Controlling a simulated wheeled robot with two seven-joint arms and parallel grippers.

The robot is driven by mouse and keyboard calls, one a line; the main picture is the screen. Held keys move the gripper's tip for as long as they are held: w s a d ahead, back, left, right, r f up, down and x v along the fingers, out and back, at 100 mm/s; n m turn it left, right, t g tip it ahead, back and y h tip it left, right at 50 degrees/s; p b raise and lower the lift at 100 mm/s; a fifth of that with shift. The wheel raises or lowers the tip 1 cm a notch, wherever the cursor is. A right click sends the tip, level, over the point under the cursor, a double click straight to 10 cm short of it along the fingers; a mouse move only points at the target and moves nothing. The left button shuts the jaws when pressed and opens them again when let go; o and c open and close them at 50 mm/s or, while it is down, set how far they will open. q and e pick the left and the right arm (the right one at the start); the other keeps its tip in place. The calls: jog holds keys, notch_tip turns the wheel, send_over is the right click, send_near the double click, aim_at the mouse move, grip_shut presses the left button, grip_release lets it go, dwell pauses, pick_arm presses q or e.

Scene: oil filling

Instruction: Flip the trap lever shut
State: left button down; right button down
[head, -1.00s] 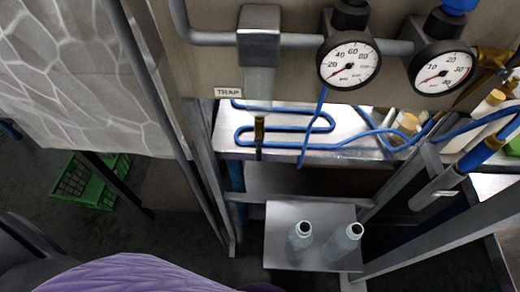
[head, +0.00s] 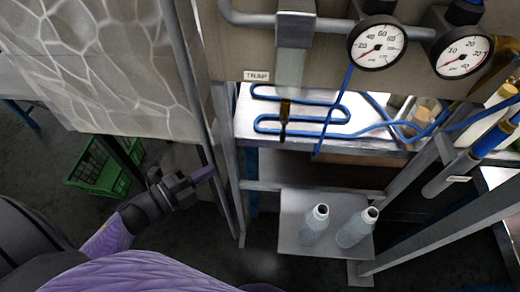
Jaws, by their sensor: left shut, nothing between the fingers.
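The trap hangs under a grey block (head: 296,29) on the pipe, beside the TRAP label (head: 257,75). Its clear tube (head: 290,68) ends in a small brass fitting (head: 284,107) with a thin dark piece below it. The lever is too small for me to tell its position. My left gripper (head: 208,173) is shut and empty, left of the grey frame post and below and left of the trap, well apart from it. My right gripper is out of view.
Two clear bottles, a left one (head: 314,226) and a right one (head: 358,228), stand on a metal shelf (head: 291,205) below. Blue tubing (head: 330,121) loops behind the fitting. Two gauges (head: 378,43) (head: 461,57) sit at upper right. A green crate (head: 98,175) is on the floor at left.

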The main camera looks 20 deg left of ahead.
aim_at(283, 131)
pick_arm(q)
jog(key=r+m+h, duration=0.1)
jog(key=s+d+r+m+h, duration=0.1)
jog(key=r+m, duration=0.1)
jog(key=r+m+g+h, duration=0.1)
jog(key=m, duration=0.1)
jog(key=shift+s+d+r, duration=0.15)
jog(key=shift+d+r, duration=0.05)
jog(key=shift+d, duration=0.2)
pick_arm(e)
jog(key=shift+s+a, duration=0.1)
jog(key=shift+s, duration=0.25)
pick_arm(q)
jog(key=x, duration=1.4)
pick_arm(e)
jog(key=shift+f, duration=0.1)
pick_arm(q)
jog(key=shift+s+d, duration=0.1)
